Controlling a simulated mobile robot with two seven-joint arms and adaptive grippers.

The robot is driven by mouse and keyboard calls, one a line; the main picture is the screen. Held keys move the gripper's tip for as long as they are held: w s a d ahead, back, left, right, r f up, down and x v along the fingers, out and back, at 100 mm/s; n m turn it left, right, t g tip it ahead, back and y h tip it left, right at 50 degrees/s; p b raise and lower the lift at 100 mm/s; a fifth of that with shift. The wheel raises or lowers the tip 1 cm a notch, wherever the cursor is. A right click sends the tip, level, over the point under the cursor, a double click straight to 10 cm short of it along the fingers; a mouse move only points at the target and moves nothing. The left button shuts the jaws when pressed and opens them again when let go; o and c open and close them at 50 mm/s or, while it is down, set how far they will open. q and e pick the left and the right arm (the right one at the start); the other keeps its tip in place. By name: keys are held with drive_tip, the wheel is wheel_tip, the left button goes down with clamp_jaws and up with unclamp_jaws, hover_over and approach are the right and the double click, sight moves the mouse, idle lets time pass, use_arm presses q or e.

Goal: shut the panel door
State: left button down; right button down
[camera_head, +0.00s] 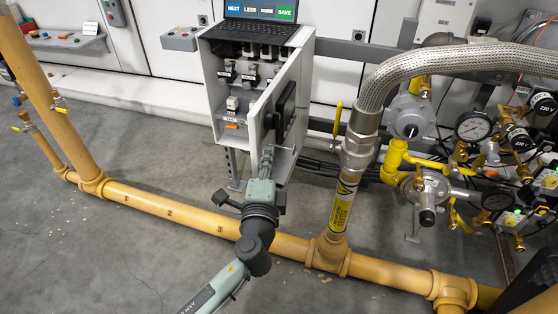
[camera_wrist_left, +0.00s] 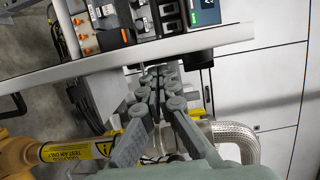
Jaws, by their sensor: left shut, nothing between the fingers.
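The grey panel box (camera_head: 217,100) stands by the wall with switches and terminals showing inside. Its panel door (camera_head: 262,105) is partly open, swung out toward me on the right side, with a black part on its outer face. My left gripper (camera_head: 267,155) is shut and empty at the door's lower front corner; I cannot tell if it touches. In the left wrist view, the shut fingers (camera_wrist_left: 160,85) point at the white door edge (camera_wrist_left: 225,38), with the box's terminals beyond. My right gripper is not in view.
A laptop (camera_head: 260,12) sits on top of the box. A yellow gas pipe (camera_head: 165,212) runs along the floor under my left arm. A braided hose (camera_head: 400,75), gauges and valves crowd the right. Grey floor is open at the left.

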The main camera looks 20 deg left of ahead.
use_arm(q)
drive_tip(key=shift+a, duration=0.3)
drive_tip(key=shift+a, duration=0.1)
